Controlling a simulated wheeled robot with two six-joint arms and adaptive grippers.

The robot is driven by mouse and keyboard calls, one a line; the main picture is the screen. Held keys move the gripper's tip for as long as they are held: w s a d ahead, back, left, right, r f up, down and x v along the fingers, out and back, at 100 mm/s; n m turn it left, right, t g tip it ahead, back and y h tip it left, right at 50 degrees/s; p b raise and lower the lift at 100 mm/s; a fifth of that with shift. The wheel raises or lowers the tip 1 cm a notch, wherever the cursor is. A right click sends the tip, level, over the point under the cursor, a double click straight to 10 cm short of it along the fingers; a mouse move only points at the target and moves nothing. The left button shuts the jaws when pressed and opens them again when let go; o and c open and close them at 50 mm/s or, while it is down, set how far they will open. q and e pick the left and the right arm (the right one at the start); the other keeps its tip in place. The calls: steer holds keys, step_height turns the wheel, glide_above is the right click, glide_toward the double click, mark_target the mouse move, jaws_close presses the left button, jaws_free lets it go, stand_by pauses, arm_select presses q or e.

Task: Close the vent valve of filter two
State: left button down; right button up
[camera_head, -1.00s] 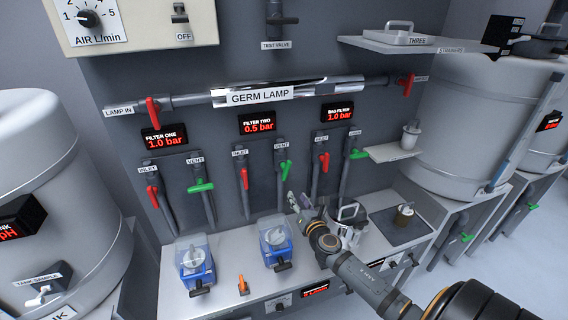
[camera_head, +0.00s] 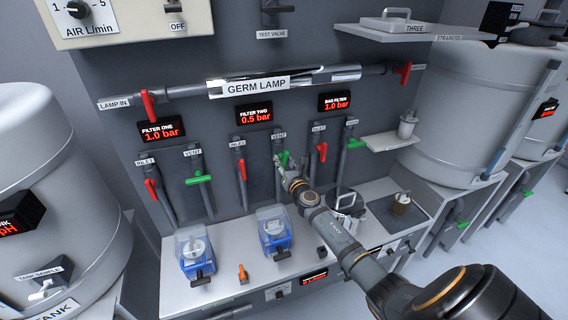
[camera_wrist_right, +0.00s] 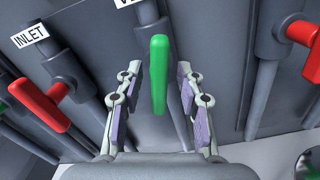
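The vent valve of filter two has a green handle (camera_head: 282,159), on the pipe under the VENT label, right of the red inlet handle (camera_head: 242,170). The filter two display (camera_head: 254,115) above reads 0.5 bar. My right gripper (camera_head: 281,166) is at the green handle in the head view, which partly hides it. In the right wrist view the green handle (camera_wrist_right: 159,75) stands upright in the picture between the two open fingers of my right gripper (camera_wrist_right: 158,95), with gaps visible on both sides. My left gripper is not in view.
The red bag filter inlet handle (camera_head: 321,152) is close to the right of my right arm. Below are two blue filter housings, one at the left (camera_head: 196,253) and one nearer the middle (camera_head: 274,230), on a white bench (camera_head: 222,275).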

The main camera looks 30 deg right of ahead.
jaws_close()
steer(key=shift+m, duration=0.3)
steer(key=m+b, duration=0.1)
steer(key=m, duration=0.1)
steer(key=shift+a+m, duration=0.1)
steer(key=shift+m, duration=0.3)
steer(key=m+b, duration=0.1)
steer(key=m, duration=0.2)
steer(key=shift+m, duration=0.3)
steer(key=m+b, duration=0.1)
steer(key=m, duration=0.2)
steer(key=shift+a, duration=0.1)
steer(key=shift+r+m+b, duration=0.1)
steer(key=shift+m+b, duration=0.5)
steer(key=shift+m, duration=1.6)
